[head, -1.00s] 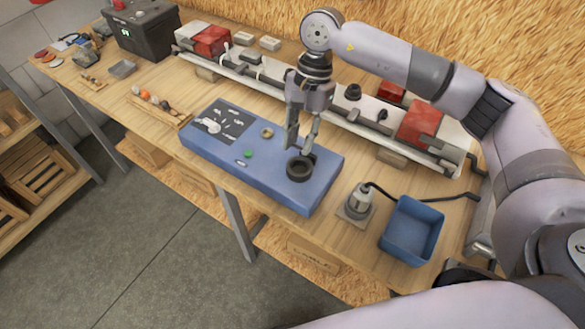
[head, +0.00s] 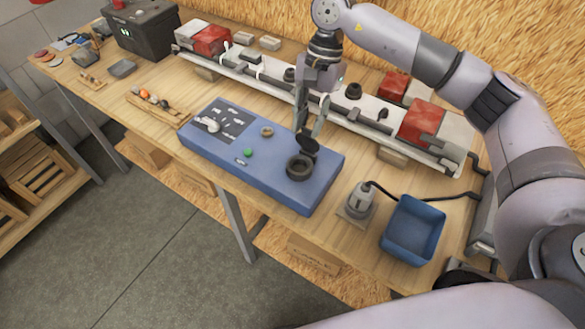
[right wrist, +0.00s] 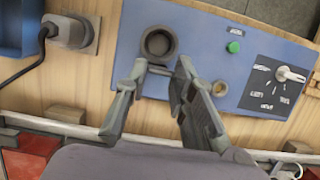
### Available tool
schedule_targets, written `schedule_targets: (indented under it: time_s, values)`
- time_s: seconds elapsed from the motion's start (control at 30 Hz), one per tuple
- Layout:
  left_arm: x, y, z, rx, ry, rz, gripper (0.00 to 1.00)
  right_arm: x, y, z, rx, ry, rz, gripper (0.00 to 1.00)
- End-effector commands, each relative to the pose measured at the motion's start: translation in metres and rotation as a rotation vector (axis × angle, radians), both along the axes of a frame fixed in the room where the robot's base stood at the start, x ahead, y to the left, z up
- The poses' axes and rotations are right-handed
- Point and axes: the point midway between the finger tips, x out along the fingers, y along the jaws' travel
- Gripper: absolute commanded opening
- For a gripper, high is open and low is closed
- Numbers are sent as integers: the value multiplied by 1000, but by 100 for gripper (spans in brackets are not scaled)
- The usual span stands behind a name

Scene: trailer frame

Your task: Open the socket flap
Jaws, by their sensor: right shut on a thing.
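The blue panel box (head: 225,165) lies on the wooden bench. Its dark round socket (head: 299,167) is near the box's right end, and its hollow opening faces up uncovered. The dark flap (head: 306,146) stands raised at the socket's back edge. My right gripper (head: 308,136) is shut on the flap from above. In the right wrist view the socket (right wrist: 158,43) shows as an open ring just beyond the fingertips; the flap is seen nearly edge-on and partly hidden between the fingers. My left gripper is out of view.
The box also bears a green button (head: 248,153), a small brass ring (head: 267,132) and a dial (head: 213,125). A grey plug (head: 358,201) with a cable and a blue bin (head: 413,230) stand to the right. A long light bar (head: 335,105) lies behind.

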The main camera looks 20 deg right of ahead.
Motion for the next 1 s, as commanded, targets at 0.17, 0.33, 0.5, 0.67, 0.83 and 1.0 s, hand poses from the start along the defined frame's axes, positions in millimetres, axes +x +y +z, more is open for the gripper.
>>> schedule_targets:
  time_s: [0.17, 0.33, 0.5, 0.67, 0.83, 1.0]
  values:
    - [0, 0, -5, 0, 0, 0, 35, 7, -10, 2, -1, -2, -3, 13]
    - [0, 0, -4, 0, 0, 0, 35, 8, -11, 3, -1, -2, -1, 13]
    - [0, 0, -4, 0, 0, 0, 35, 8, -11, 2, -1, -2, -1, 13]
    - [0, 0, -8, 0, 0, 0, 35, 12, -15, 1, -1, -2, -3, 13]
    - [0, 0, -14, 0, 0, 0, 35, 19, -24, -2, -2, -1, -3, 13]
    - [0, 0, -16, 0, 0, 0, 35, 23, -30, -1, -1, -2, -1, 13]
